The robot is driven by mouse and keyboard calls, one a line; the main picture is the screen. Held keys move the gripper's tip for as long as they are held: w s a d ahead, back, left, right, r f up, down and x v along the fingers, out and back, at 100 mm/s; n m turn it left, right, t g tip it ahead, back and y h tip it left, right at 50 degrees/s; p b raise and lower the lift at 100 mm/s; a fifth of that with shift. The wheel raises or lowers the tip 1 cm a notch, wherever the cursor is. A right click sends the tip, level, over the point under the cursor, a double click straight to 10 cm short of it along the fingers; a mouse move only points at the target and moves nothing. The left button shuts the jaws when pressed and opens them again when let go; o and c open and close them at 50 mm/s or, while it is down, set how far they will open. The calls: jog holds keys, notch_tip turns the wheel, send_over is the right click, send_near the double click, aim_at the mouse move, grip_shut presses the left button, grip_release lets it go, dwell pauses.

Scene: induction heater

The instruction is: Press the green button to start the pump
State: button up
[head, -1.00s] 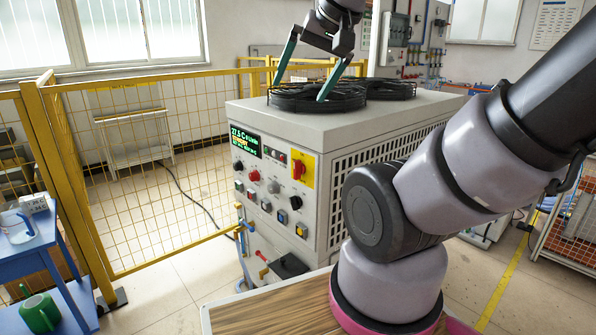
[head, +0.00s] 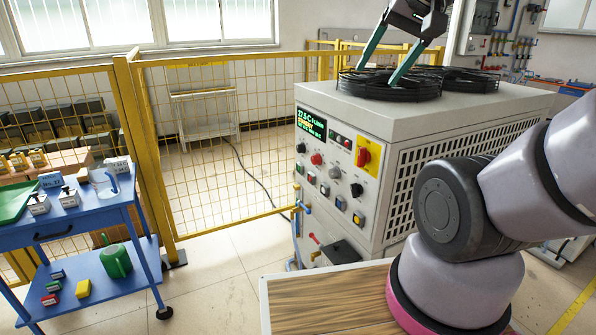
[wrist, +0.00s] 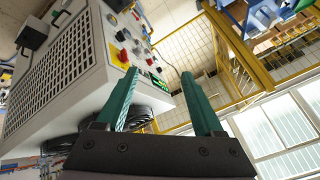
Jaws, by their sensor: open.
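The pump unit is a white cabinet (head: 470,108) with a control panel (head: 338,150) on its front left. The panel has a lit display (head: 311,123), a red knob on a yellow plate (head: 366,156), a red button (head: 316,159) and several small buttons and knobs. One small button at its left (head: 300,168) looks greenish, too small to be sure. My gripper (head: 380,75) is open and empty, fingers pointing down in front of the black fan grille (head: 392,86); I cannot tell if they touch. The wrist view shows the panel (wrist: 125,42) beyond the open green fingers (wrist: 158,73).
A yellow mesh fence (head: 215,155) stands left of the cabinet. A wooden-topped surface (head: 330,300) lies below my arm. Valves and pipes (head: 315,245) stick out low on the cabinet front.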

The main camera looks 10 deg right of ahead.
grip_shut()
dwell(1.4)
